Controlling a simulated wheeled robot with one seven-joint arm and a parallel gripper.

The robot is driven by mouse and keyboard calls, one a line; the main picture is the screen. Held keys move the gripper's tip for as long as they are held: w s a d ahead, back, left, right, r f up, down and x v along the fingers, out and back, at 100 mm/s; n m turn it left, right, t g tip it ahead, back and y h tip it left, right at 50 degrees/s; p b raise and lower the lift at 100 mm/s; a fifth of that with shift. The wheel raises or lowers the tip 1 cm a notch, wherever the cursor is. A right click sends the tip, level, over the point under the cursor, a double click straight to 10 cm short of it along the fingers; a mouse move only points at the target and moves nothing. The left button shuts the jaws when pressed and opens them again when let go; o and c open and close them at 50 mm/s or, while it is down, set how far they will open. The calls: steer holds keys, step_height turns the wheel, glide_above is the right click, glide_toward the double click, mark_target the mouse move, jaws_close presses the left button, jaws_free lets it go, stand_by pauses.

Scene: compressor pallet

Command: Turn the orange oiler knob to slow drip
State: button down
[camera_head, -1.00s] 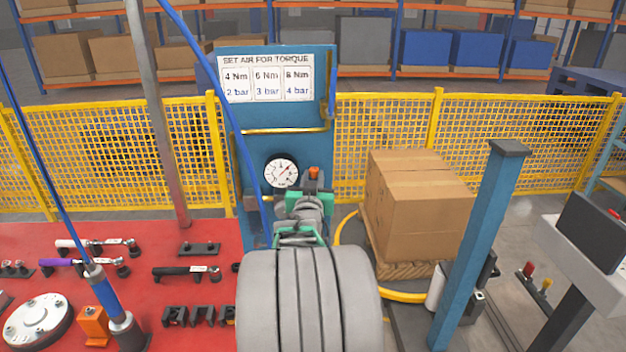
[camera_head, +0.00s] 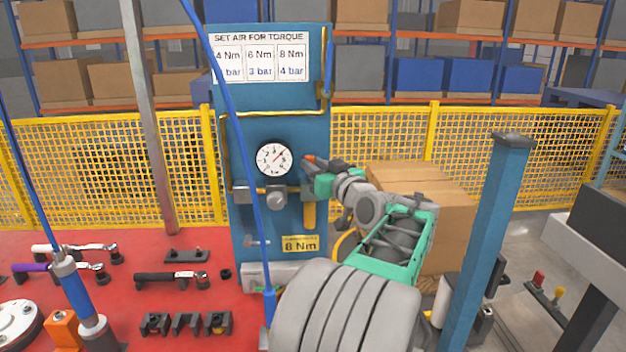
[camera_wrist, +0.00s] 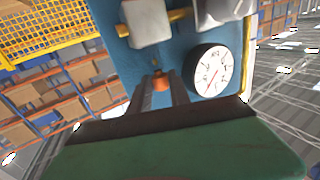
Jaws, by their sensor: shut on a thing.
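The orange oiler knob (camera_head: 310,157) is on the blue panel (camera_head: 276,110), just right of the pressure gauge (camera_head: 274,158), and is mostly hidden by the fingers in the head view. My gripper (camera_head: 316,164) reaches it from the right and is shut on it. In the wrist view the orange knob (camera_wrist: 162,80) shows between the two dark fingers of my gripper (camera_wrist: 163,90), with the white gauge (camera_wrist: 212,72) beside it on the right. The oiler's drip cannot be made out.
Yellow pipe and grey regulator parts (camera_head: 277,197) sit below the gauge. A blue hose (camera_head: 240,130) crosses in front of the panel. Cardboard boxes (camera_head: 440,200) stand behind my arm, and a blue post (camera_head: 487,240) stands to its right. A red bench (camera_head: 205,240) with tools lies left.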

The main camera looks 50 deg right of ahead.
steer(key=shift+n+y, duration=0.3)
steer(key=c, duration=1.5)
jaws_free()
steer(key=b+v, duration=0.2)
steer(key=v, duration=0.5)
steer(key=shift+s, duration=0.35)
steer(key=shift+f, duration=0.1)
